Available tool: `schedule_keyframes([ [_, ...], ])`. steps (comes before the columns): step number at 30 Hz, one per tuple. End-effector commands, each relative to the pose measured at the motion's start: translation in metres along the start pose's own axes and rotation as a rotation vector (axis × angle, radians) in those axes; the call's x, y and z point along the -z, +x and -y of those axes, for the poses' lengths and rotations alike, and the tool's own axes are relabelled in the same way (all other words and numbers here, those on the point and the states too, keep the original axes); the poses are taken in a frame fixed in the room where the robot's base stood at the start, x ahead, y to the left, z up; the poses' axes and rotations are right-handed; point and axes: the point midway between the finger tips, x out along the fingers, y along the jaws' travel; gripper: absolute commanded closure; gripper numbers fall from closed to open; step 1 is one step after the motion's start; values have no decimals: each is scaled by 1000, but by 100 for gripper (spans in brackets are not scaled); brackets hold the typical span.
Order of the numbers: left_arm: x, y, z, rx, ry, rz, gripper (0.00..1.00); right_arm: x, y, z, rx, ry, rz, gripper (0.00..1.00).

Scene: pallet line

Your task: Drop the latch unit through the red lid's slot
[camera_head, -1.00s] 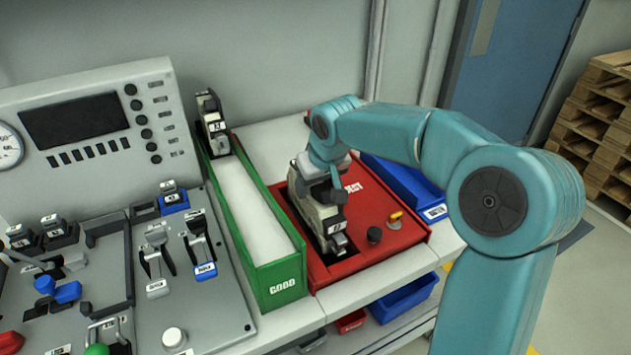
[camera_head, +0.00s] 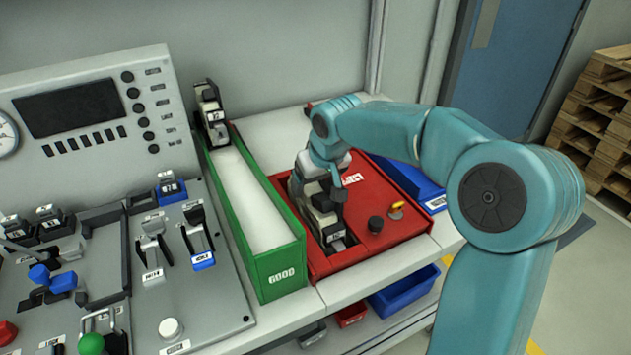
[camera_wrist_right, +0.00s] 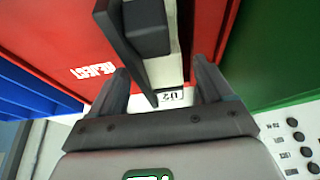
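The latch unit (camera_head: 322,205), pale with dark parts, is at the slot of the red lid (camera_head: 378,212), marked REJECT. Its lower end is down at the slot; how deep it sits I cannot tell. My right gripper (camera_head: 332,182) is directly over the unit. In the right wrist view, its two dark fingers (camera_wrist_right: 160,78) stand apart on either side of the unit (camera_wrist_right: 163,60), with a gap visible beside it, so the gripper looks open. The fingers hide part of the unit and slot. My left gripper is not in view.
The green GOOD chute (camera_head: 277,272) runs along the lid's left, with another unit (camera_head: 210,115) at its far end. A blue bin (camera_head: 412,182) is at right, a control panel (camera_head: 185,320) at left.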

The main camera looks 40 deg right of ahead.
Motion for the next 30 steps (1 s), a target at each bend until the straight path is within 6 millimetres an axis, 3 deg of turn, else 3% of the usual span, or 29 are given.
schedule_keyframes([
  [9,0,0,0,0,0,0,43,-1,0,0,0,0,3,12],
  [13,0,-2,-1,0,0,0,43,1,-13,0,0,-1,-1,12],
  [24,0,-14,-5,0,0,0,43,2,-107,1,2,-1,-4,12],
  [30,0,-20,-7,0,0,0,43,1,-147,0,1,0,-3,12],
])
